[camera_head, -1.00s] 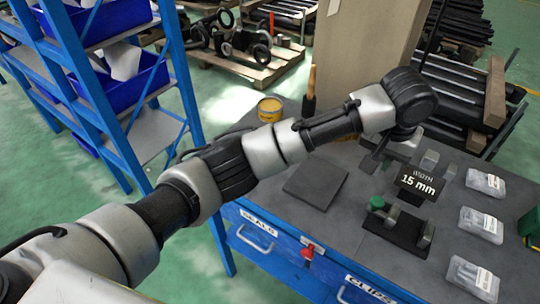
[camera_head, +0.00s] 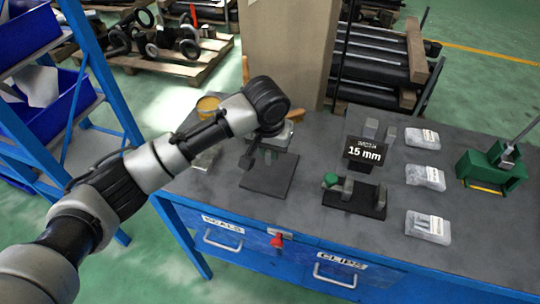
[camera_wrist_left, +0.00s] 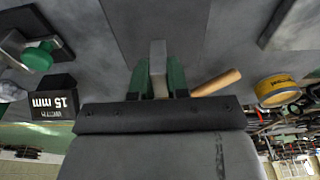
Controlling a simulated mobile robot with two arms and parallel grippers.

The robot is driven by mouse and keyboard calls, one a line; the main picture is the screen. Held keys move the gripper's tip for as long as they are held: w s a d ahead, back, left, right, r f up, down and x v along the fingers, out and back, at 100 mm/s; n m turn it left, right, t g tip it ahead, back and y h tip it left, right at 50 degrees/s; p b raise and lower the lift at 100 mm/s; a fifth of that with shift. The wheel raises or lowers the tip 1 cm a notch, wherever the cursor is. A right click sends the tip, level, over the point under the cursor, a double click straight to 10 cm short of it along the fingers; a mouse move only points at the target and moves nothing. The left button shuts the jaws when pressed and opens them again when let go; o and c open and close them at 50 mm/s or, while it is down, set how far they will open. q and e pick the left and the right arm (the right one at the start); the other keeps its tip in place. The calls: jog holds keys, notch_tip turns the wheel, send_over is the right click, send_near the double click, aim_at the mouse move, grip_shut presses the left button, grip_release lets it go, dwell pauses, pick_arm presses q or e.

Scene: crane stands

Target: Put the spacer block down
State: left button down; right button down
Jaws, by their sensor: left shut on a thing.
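My left gripper (camera_head: 268,154) is over the dark square pad (camera_head: 266,184) on the workbench. In the left wrist view its green-faced fingers (camera_wrist_left: 158,76) are shut on a grey spacer block (camera_wrist_left: 157,58), which points toward the pad (camera_wrist_left: 155,22). I cannot tell whether the block touches the pad. In the head view my wrist and gripper mostly hide the block. A black sign reading 15 mm (camera_head: 366,152) stands to the right, with grey blocks (camera_head: 389,136) behind it. My right gripper is not in view.
A fixture with a green knob (camera_head: 330,180) stands right of the pad. Several clear bags (camera_head: 425,177) and a green vise (camera_head: 492,168) lie farther right. A yellow tin (camera_head: 207,104) and a wooden handle (camera_wrist_left: 216,83) are near my gripper. A cardboard column (camera_head: 285,55) rises behind.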

aim_at(270, 159)
pick_arm(q)
notch_tip(270, 159, down, 3)
jog(key=shift+f, duration=0.2)
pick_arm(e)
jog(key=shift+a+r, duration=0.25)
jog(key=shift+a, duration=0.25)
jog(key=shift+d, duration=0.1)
pick_arm(q)
jog(key=c, duration=1.1)
grip_release()
jog(key=shift+f, duration=0.1)
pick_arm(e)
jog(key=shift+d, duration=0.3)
pick_arm(q)
jog(key=shift+r, duration=0.4)
jog(key=r, duration=0.3)
jog(key=s+r, duration=0.1)
jog(key=r, duration=0.7)
jog(key=shift+s+a+r, duration=0.2)
jog(key=shift+s+a, duration=0.1)
jog(key=shift+s, duration=0.05)
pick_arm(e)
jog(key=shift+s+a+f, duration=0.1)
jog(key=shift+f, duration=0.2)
